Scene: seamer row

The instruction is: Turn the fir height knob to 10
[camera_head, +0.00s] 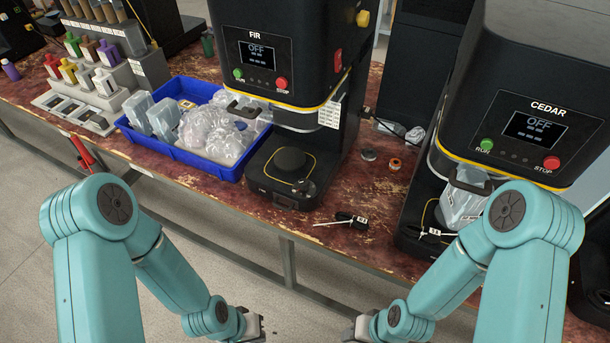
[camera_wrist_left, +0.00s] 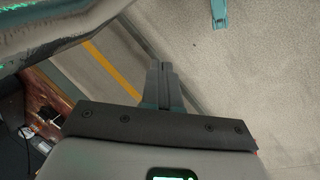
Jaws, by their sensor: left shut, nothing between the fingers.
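The machine labelled FIR (camera_head: 256,35) stands at the back middle of the bench in the head view, its screen reading OFF. A yellow knob (camera_head: 362,18) sticks out high on its right side; its markings are too small to read, and I cannot tell if it is the height knob. My left gripper (camera_head: 260,326) is low at the bottom edge, in front of the bench and well apart from the machine. In the left wrist view its fingers (camera_wrist_left: 165,83) are together and empty above the floor. My right gripper (camera_head: 352,332) is at the bottom edge, its fingers unclear.
The machine labelled CEDAR (camera_head: 548,107) stands at right, also OFF, with a bagged item in it. A blue tray (camera_head: 197,160) of bagged parts is left of FIR. A small black tool (camera_head: 350,218) lies near the bench (camera_head: 370,240) front. Several bottles stand at far left.

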